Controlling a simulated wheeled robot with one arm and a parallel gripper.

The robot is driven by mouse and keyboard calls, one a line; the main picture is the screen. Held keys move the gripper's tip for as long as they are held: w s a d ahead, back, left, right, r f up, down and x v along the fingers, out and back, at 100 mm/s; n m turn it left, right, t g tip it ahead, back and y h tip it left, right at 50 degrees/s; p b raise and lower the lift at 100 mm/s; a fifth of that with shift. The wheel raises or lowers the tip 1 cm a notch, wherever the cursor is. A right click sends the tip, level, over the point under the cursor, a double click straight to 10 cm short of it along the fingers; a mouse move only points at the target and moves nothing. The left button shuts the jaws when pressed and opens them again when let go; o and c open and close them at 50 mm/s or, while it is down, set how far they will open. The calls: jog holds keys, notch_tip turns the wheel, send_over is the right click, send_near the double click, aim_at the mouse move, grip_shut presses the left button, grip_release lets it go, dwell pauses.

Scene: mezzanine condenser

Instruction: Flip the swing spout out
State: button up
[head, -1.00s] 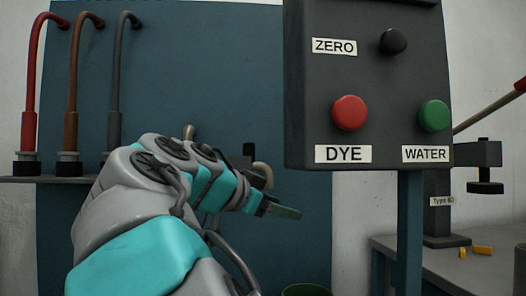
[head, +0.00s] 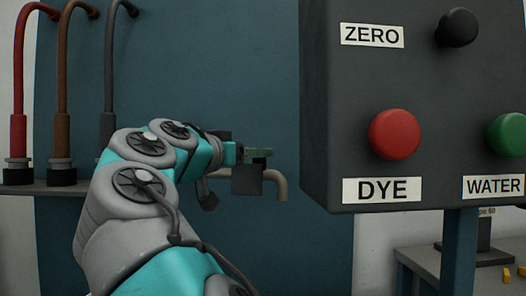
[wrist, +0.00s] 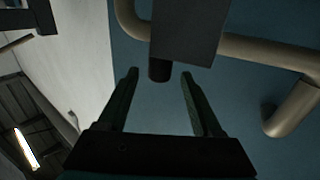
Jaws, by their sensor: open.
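A tan bent pipe that looks like the swing spout (head: 279,184) runs from behind a dark block (head: 247,182) and turns down at its right end. In the wrist view, the pipe (wrist: 267,52) passes behind the dark block (wrist: 190,32), and a downturned pipe end (wrist: 293,110) shows at right. A short dark cylinder (wrist: 159,71) sticks out below the block. My gripper (wrist: 159,74) is open and empty, its fingertips on either side of the cylinder in the picture. Contact cannot be told. In the head view, my gripper (head: 260,154) is at the block's top edge.
A dark control box (head: 400,100) with a red button (head: 394,134), a green button (head: 509,135) and a black knob (head: 457,27) stands close at right. Red, brown and grey hoses (head: 108,80) rise from a shelf at left. A blue panel (head: 220,60) is behind.

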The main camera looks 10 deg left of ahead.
jog(key=shift+x, duration=2)
jog(key=shift+s, duration=0.1)
grip_shut()
